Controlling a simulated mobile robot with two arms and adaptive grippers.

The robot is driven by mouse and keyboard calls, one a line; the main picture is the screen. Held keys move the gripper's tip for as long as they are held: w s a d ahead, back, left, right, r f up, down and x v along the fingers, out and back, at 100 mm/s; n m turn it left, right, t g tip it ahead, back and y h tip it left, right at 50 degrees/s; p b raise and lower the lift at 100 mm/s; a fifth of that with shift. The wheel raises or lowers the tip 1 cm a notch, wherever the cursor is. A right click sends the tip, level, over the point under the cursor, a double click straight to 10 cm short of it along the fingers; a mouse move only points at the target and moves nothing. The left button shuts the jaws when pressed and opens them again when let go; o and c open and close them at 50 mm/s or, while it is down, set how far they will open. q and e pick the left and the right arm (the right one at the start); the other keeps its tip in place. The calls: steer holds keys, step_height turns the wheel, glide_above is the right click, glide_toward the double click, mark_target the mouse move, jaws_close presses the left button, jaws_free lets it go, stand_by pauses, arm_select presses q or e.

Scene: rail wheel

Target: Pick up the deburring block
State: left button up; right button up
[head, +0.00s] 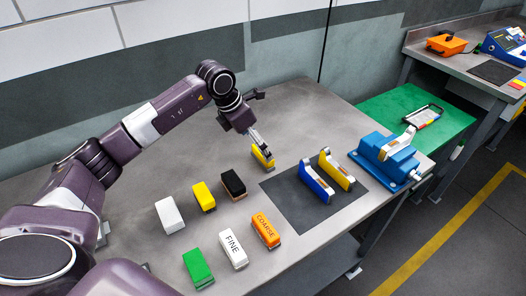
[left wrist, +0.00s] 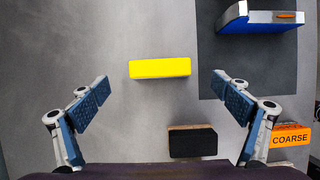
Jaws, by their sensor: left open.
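No block in view is marked as a deburring block. A plain yellow block (head: 263,157) lies on the grey table right by my left gripper (head: 258,142). In the left wrist view this yellow block (left wrist: 160,68) lies just beyond and between the spread fingertips of the gripper (left wrist: 161,84), touching neither. The gripper is open and empty. Other blocks stand nearer: a white one (head: 169,215), a yellow one (head: 204,197), a black-topped one (head: 233,185), a green one (head: 198,268), a white "FINE" one (head: 233,250) and an orange "COARSE" one (head: 266,230). My right gripper is out of view.
A dark mat (head: 285,207) to the right bears a blue tool (head: 316,182) and a yellow tool (head: 337,170) with metal faces. A blue device (head: 390,160) stands at the table's right end. Behind is a green table (head: 400,105). The table's back left is clear.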

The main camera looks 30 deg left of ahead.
arm_select(q)
steer(key=p+x, duration=0.2)
steer(key=x, duration=0.1)
steer(key=shift+w+d, duration=0.1)
steer(key=shift+d, duration=0.05)
steer(key=x, duration=0.2)
steer(key=shift+w+f+p, duration=0.2)
steer(key=shift+f+p, duration=0.05)
steer(key=shift+p, duration=0.05)
steer(key=shift+c, duration=0.9)
steer(key=c, duration=1.2)
steer(key=shift+r, duration=0.1)
steer(key=shift+c, duration=0.2)
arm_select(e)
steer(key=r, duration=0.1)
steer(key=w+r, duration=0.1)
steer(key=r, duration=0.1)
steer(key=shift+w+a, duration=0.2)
